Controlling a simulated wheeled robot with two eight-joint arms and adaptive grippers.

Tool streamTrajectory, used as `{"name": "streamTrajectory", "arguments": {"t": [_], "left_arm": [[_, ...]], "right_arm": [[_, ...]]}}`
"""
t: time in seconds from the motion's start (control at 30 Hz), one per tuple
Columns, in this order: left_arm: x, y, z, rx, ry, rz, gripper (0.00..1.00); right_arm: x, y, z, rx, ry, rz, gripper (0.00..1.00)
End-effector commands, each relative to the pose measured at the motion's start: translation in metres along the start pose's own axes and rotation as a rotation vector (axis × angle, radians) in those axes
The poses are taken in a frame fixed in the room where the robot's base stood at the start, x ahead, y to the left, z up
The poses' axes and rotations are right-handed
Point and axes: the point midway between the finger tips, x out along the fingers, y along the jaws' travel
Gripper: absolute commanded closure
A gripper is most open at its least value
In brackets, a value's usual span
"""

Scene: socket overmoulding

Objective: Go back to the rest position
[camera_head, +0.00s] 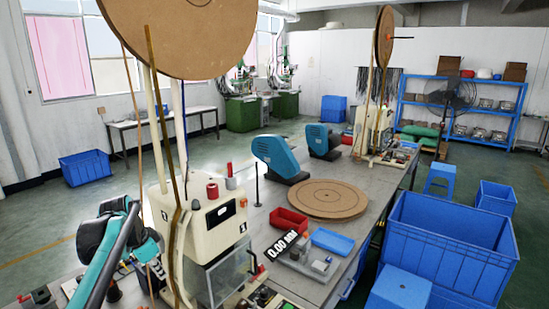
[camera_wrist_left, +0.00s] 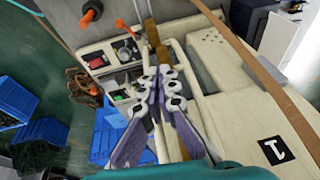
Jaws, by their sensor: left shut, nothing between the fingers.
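My left arm comes in from the left in the head view, with its teal and black links beside the cream machine (camera_head: 210,232). Its fingers are hard to make out there. In the left wrist view my left gripper (camera_wrist_left: 158,72) is shut and empty, its jointed white and purple fingers together. They are over the cream machine body (camera_wrist_left: 285,125), close to a brown strip (camera_wrist_left: 152,38). I cannot tell whether they touch the strip. My right gripper is not in view.
A large brown disc (camera_head: 180,32) hangs above the machine. The grey worktable (camera_head: 255,222) holds a flat round board (camera_head: 327,198), a red bin (camera_head: 289,221), a blue tray (camera_head: 332,241) and teal machines (camera_head: 279,158). Large blue crates (camera_head: 447,240) stand at the right. Open floor lies behind the table.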

Motion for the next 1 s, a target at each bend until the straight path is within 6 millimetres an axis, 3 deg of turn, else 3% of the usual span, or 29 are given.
{"name": "streamTrajectory", "arguments": {"t": [0.03, 0.2, 0.47, 0.8, 1.0], "left_arm": [[-0.006, 0.019, 0.001, -0.027, 0.005, -0.015, 1.00], [-0.021, 0.073, 0.011, -0.140, 0.033, -0.071, 1.00], [-0.025, 0.153, 0.043, -0.309, 0.100, -0.142, 1.00], [0.001, 0.241, 0.101, -0.516, 0.227, -0.195, 1.00], [0.018, 0.267, 0.123, -0.592, 0.281, -0.202, 1.00]], "right_arm": [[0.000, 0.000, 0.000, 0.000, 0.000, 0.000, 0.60], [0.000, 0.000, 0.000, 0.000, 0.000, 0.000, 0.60], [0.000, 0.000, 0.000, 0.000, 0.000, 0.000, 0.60], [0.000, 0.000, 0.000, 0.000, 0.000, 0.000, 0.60], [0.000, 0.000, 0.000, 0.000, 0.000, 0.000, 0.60]]}}
